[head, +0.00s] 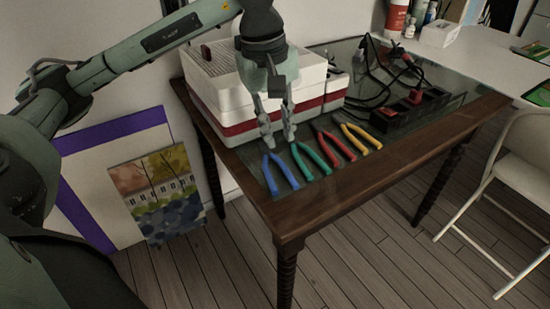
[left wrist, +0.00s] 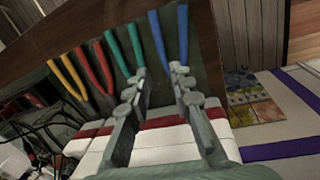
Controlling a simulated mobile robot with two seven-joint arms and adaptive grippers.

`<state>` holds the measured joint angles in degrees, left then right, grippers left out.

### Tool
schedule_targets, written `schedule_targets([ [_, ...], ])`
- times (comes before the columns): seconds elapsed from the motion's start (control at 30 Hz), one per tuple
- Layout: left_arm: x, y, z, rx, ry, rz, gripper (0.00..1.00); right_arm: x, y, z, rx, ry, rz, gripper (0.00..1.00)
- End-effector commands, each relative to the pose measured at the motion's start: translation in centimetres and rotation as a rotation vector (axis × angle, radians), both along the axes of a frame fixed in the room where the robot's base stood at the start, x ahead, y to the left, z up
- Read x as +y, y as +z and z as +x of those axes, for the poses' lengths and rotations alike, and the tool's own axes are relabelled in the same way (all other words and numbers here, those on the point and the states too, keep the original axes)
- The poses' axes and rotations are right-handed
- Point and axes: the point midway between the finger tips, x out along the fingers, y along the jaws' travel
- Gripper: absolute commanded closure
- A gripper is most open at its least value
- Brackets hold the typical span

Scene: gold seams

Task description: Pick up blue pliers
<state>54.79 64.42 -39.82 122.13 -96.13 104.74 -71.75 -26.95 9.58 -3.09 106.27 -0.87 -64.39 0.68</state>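The blue pliers (head: 280,173) lie at the left end of a row on the table, handles towards the front edge. My left gripper (head: 278,138) points down over their head end, its two fingers apart. In the left wrist view, the blue handles (left wrist: 157,40) stretch beyond the open fingertips (left wrist: 160,73). One handle shows in the gap, the other runs up from behind one fingertip. The pliers' head is hidden, and I cannot tell whether the fingers touch it. My right gripper is in neither view.
Green pliers (head: 308,160) lie close beside the blue ones, then red (head: 335,149) and yellow (head: 361,139) pliers. A white and red box (head: 318,98) stands just behind. A black power strip (head: 410,108) with cables lies right. The wooden table edge (head: 330,205) is in front.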

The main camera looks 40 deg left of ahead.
Motion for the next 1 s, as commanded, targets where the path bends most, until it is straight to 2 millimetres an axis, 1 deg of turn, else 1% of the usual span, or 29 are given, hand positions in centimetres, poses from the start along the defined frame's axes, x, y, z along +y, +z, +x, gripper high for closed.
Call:
schedule_targets([
  [0.03,0.0,-0.7,0.0,0.002,0.000,0.000,0.78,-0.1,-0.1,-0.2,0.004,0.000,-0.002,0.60],
  [0.17,-0.2,-2.1,0.0,0.003,-0.001,0.001,0.78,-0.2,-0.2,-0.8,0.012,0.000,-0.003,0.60],
  [0.27,-0.4,-3.5,-0.1,0.004,0.000,0.000,0.78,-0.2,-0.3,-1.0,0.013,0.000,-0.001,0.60],
  [0.4,-0.7,-5.6,0.0,0.003,0.000,-0.001,0.78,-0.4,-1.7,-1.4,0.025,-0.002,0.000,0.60],
  [0.53,-0.8,-6.5,0.2,0.000,0.000,0.000,0.78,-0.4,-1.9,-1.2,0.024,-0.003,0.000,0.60],
  [0.73,-0.8,-6.5,0.2,-0.001,-0.001,0.000,0.78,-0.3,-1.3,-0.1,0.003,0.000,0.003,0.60],
  [0.77,-0.8,-6.5,0.2,-0.001,-0.001,0.000,0.80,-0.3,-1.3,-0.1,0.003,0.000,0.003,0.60],
  [0.93,-0.8,-6.5,0.2,-0.001,0.000,-0.001,1.00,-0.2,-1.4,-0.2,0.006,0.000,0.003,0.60],
  [1.0,-0.8,-6.5,0.2,-0.001,0.000,-0.001,1.00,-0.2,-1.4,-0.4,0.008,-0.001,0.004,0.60],
])
